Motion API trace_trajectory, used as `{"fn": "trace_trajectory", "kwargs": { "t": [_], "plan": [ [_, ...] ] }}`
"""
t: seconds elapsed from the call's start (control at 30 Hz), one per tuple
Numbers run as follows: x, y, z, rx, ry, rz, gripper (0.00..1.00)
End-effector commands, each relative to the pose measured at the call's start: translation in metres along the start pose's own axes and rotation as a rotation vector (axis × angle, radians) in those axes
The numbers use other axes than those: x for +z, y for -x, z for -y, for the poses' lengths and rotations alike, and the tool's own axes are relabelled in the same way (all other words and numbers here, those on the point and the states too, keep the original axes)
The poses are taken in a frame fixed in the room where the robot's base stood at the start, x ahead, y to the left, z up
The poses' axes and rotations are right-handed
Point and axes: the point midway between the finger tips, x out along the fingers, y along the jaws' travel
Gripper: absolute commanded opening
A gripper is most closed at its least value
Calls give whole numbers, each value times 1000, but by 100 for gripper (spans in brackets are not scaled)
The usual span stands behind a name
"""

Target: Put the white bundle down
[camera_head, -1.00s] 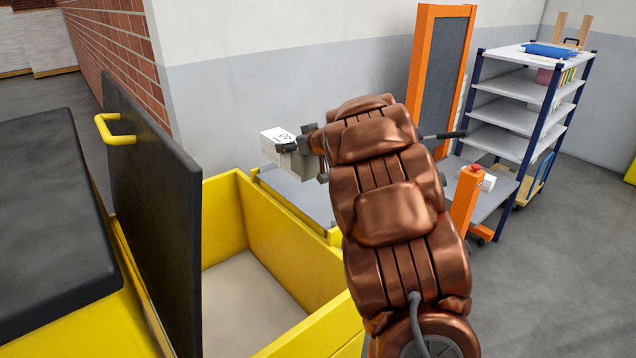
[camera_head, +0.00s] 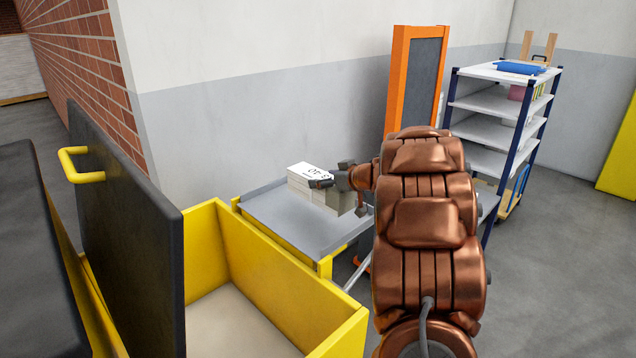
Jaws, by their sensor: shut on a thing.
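The white bundle (camera_head: 307,172) is a block of stacked paper with dark print on its top. It is at the grey tray-like table (camera_head: 282,222) beside the yellow bin. My gripper (camera_head: 333,181) is shut on the bundle from its right side, with one dark finger over the printed top.
An open yellow bin (camera_head: 268,268) with a raised black lid (camera_head: 127,225) stands in front and left. A white shelf rack (camera_head: 488,130) and an orange-framed panel (camera_head: 415,85) stand behind at right. The grey table's front part is bare. A wall runs behind the table.

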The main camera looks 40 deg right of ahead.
Motion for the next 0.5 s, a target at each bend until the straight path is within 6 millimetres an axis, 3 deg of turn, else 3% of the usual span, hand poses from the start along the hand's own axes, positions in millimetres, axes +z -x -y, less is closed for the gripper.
{"fn": "trace_trajectory", "kwargs": {
  "t": [0.5],
  "plan": [
    [42,-20,2,-4,-1,-4,1]
  ]
}}
